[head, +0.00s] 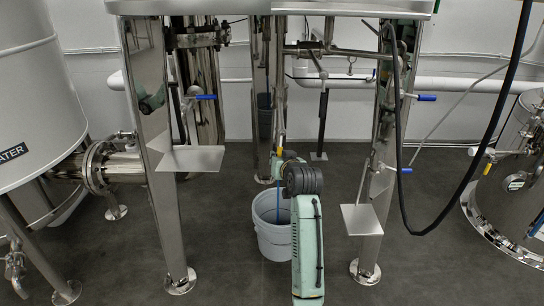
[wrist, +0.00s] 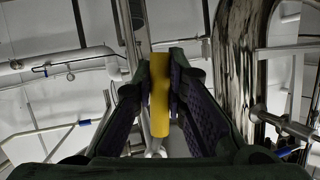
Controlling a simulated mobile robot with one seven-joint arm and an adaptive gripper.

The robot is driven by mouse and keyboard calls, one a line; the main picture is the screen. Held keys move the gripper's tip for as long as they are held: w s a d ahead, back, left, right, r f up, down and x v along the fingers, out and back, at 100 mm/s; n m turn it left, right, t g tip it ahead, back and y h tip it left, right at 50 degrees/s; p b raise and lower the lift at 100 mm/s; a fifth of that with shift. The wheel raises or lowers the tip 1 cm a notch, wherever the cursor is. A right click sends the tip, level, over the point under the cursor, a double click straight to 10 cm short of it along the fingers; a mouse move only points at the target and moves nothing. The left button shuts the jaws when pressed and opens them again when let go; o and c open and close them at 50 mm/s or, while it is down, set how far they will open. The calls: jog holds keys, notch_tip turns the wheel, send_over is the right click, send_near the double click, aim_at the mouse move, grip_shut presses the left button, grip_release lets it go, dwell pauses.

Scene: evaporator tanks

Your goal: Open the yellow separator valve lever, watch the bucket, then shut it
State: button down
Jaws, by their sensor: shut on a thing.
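The yellow separator valve lever (wrist: 159,108) stands upright between the two dark finger pads of my gripper (wrist: 161,80) in the wrist view. My gripper is shut on it. In the head view a small bit of yellow (head: 281,139) shows just above my arm, and the fingers are too small to make out there. The grey bucket (head: 268,237) stands on the floor under the frame, partly hidden behind my arm. A thin blue vertical streak (head: 278,204) shows over the bucket's mouth. The bucket's inside is mostly hidden, so I cannot tell its level.
Steel legs with small plates (head: 185,159) (head: 362,219) stand left and right of the bucket. Blue-handled valves (head: 206,97) (head: 427,98) hang on the pipes. A black hose (head: 487,140) droops at right. A water tank (head: 32,110) stands at left, another tank (head: 515,190) at right.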

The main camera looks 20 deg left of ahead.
jog(key=shift+w+d+n+h, duration=0.15)
jog(key=shift+d+n+h, duration=0.45)
jog(key=shift+d, duration=0.1)
jog(key=c, duration=1.6)
grip_release()
jog(key=v, duration=1.2)
jog(key=shift+f, duration=0.15)
